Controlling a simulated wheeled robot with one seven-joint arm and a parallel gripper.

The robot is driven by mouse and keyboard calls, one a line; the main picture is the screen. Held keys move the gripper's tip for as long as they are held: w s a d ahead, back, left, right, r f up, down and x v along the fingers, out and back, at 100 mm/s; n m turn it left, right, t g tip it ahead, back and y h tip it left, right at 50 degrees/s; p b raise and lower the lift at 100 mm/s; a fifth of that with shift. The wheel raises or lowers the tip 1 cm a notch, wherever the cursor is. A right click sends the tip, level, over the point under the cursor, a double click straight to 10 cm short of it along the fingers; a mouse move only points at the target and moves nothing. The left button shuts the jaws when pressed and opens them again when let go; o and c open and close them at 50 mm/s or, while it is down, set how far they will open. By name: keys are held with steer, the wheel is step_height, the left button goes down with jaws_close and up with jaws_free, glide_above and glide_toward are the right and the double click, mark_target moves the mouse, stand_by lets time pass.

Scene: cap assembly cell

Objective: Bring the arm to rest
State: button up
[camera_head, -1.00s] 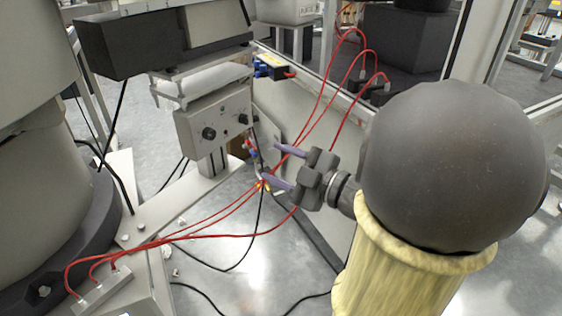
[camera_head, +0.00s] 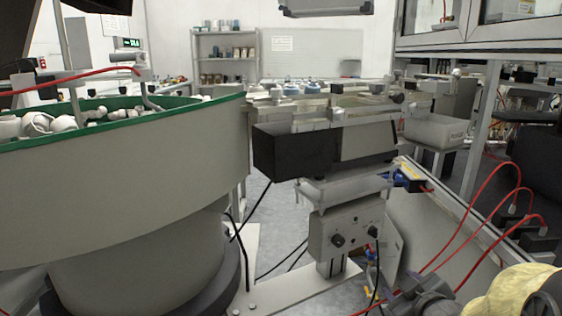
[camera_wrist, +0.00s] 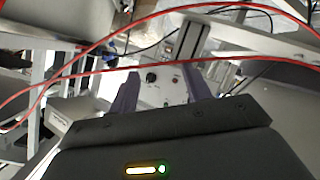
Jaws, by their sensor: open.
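My gripper (camera_wrist: 160,90) shows in the wrist view with its two purple fingers spread apart and nothing between them. Behind the gap is the grey control box with a black knob (camera_wrist: 152,76). In the head view my gripper is low at the right, partly cut off by the bottom edge, so its fingertips are not clear there. The same control box (camera_head: 345,228) stands up and to the left of it in that view.
A large bowl feeder with a green rim (camera_head: 205,103) fills the left, holding white parts. A black box (camera_head: 293,150) sits under the feed track. Red cables (camera_head: 478,232) loop near my arm at the right and cross the wrist view. A guard frame (camera_head: 480,140) stands at right.

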steer(key=s+a+f+m+g+p, duration=0.4)
steer(key=s+a+m+g+p, duration=0.3)
steer(key=s+a+g, duration=0.45)
step_height(320, 180, up, 37)
steer(key=d+p, duration=0.1)
steer(key=p, duration=3.5)
steer(key=shift+t+p, duration=0.4)
steer(key=shift+t, duration=0.05)
steer(key=shift+w, duration=0.2)
steer(key=shift+s, duration=0.2)
steer(key=shift+w, duration=0.1)
